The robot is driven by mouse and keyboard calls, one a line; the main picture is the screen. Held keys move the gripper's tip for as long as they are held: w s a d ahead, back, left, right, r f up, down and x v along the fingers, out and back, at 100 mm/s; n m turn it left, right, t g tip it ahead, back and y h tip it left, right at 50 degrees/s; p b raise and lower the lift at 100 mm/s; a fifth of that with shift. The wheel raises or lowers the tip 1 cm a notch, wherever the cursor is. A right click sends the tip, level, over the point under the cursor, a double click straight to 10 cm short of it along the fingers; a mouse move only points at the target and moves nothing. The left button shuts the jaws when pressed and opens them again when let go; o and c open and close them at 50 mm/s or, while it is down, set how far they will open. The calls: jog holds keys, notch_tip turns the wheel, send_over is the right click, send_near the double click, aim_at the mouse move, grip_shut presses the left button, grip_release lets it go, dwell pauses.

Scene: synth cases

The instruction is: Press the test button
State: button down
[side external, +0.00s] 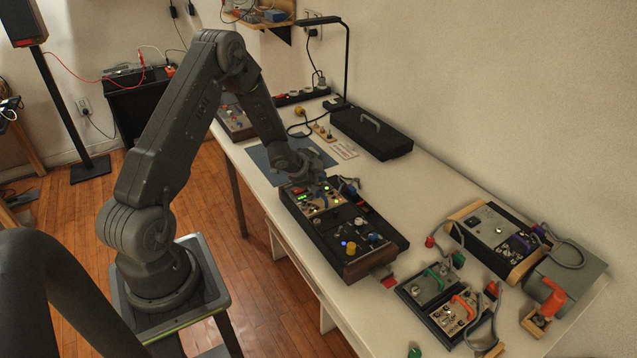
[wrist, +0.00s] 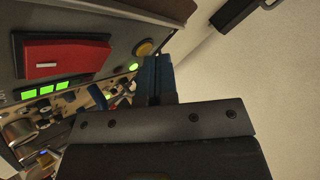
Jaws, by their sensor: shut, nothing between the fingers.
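A dark panel box with wooden ends (side external: 372,262) lies on the bench and carries lights, knobs and switches. My gripper (side external: 314,180) is over its far end, its fingers shut with nothing between them. In the wrist view my blue fingertips (wrist: 157,72) are close beside a round yellow button (wrist: 145,48) and a lit green lamp (wrist: 133,67); whether they touch cannot be told. A large red rocker (wrist: 66,57) with a row of green lights (wrist: 46,90) under it is to the left. No label reading "test" is legible.
A black case with a handle (side external: 371,134) and a lamp (side external: 347,62) stand behind. More boxes with cables (side external: 497,234) and small modules (side external: 430,284) are on the near right of the bench (side external: 440,195). A blue-grey mat (side external: 262,158) lies beyond the panel.

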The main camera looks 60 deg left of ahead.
jog(key=shift+r, duration=0.75)
jog(key=shift+r, duration=2.55)
jog(key=s+d+r+n+g+y, duration=0.1)
jog(key=s+d+r+n+y, duration=0.15)
jog(key=d+r, duration=0.5)
jog(key=s+d+r+n+y, duration=0.1)
jog(key=s+d+r+n, duration=0.25)
jog(key=r, duration=0.75)
jog(key=s+d+r+n+g+h, duration=0.1)
jog(key=s+d+r+h, duration=0.1)
jog(key=s+d, duration=0.6)
jog(key=s+d+r+g+h, duration=0.1)
jog(key=s+d+r+h, duration=0.1)
jog(key=s+d, duration=0.5)
jog(key=s, duration=0.4)
jog(key=shift+s+d+r+n+g, duration=0.2)
jog(key=shift+d+r+n+g, duration=0.1)
jog(key=shift+d+r+n, duration=0.1)
jog(key=shift+h, duration=0.25)
